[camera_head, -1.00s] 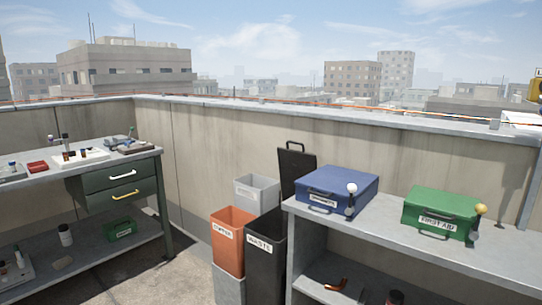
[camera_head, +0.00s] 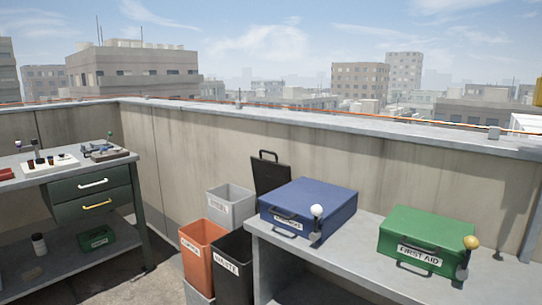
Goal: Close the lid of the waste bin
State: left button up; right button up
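The waste bin (camera_head: 232,268) is a black bin labelled WASTE, standing in the corner between an orange bin and the grey bench on the right. Its black lid (camera_head: 271,176) stands open, upright at the back of the bin, with a handle loop on its top edge. The bench and the blue case partly hide the bin's right side and the lid's lower right. Neither of my grippers is in view.
An orange bin (camera_head: 203,258) and a grey bin (camera_head: 231,205) stand beside the waste bin. A blue case (camera_head: 309,207) and a green first aid case (camera_head: 428,241) sit on the grey bench (camera_head: 350,260). A drawer workbench (camera_head: 92,194) stands at left.

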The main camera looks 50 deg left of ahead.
aim_at(269, 175)
jog(key=u, duration=0.9)
jog(key=i, duration=0.85)
jog(key=u, duration=1.3)
